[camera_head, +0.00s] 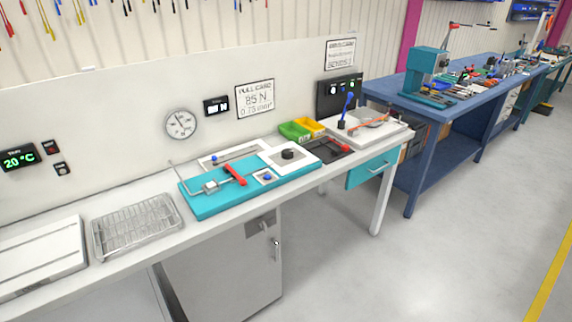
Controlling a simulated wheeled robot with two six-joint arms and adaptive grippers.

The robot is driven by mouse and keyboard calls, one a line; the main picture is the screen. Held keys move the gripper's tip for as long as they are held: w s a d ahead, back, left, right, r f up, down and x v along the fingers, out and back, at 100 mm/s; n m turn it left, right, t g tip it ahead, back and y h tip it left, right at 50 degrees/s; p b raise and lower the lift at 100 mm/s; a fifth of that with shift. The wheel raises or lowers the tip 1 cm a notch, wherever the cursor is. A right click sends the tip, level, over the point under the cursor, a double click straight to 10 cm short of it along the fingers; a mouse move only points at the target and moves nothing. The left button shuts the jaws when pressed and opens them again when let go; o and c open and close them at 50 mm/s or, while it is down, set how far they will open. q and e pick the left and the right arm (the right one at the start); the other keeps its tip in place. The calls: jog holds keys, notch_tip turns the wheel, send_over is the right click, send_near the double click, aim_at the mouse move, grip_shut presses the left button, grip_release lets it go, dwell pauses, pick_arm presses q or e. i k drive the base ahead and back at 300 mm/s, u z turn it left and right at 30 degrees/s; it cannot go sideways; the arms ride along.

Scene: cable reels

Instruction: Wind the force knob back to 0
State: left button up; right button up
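A round black knob (288,154) sits on a white plate (301,164) at the right end of a teal fixture (206,207) on the bench. No scale or pointer on it is readable. A small blue button (267,177) is on a white square in front of it. A dark control box (326,101) with small round controls stands at the back right. I cannot tell by label which control is the force knob. A red lever (235,174) and a metal clamp (210,187) are on the fixture. Neither of my grippers is in view.
A wire rack (136,226) and a white box (40,255) lie left on the bench. Green (293,131) and yellow (311,126) bins stand behind. The floor in front is clear.

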aim_at(287, 154)
jog(key=z, duration=0.95)
jog(key=i, duration=1.1)
jog(key=u, duration=0.65)
jog(key=i, duration=0.45)
jog(key=u, duration=0.4)
